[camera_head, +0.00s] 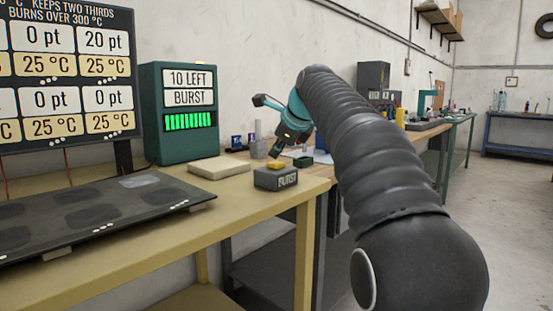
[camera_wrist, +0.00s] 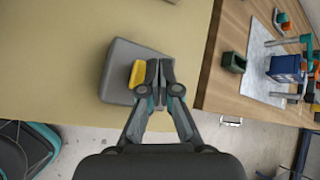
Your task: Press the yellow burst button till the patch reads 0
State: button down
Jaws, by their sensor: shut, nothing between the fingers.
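The yellow button (camera_head: 276,165) sits on top of a small grey box marked BURST (camera_head: 276,179), near the table's right end. My gripper (camera_head: 276,153) is shut and empty, pointing down just above the button in the head view. In the wrist view the shut fingertips (camera_wrist: 160,68) are over the box (camera_wrist: 118,62), just right of the yellow button (camera_wrist: 137,74). I cannot tell if they touch it. Dark patches lie on a black panel (camera_head: 150,210). The board (camera_head: 70,70) reads 20 pt at one upper cell and 0 pt at the other visible cells, with 25 °C.
A green display box (camera_head: 180,140) reads "10 LEFT BURST" above a green bar. A pale flat block (camera_head: 219,167) lies between it and the button box. A wooden bench (camera_head: 400,138) with several tools adjoins on the right. The yellow tabletop (camera_head: 225,215) in front is clear.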

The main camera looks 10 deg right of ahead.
aim_at(277, 163)
jog(key=shift+r, duration=0.2)
notch_tip(277, 163, up, 3)
jog(key=p, duration=0.3)
jog(key=shift+r+p, duration=0.4)
jog(key=shift+r, duration=0.6)
jog(key=s+f+n+g+h, duration=0.1)
jog(key=s+f+n, duration=0.6)
jog(key=s+f, duration=0.3)
jog(key=s+f+n+g+h, duration=0.1)
jog(key=s+f+n, duration=0.7)
jog(key=s, duration=0.8)
jog(key=s+f+n+g, duration=0.1)
jog(key=s+f+n, duration=0.7)
jog(key=s+f, duration=0.4)
jog(key=shift+s+f+h, duration=0.4)
jog(key=shift+s, duration=0.55)
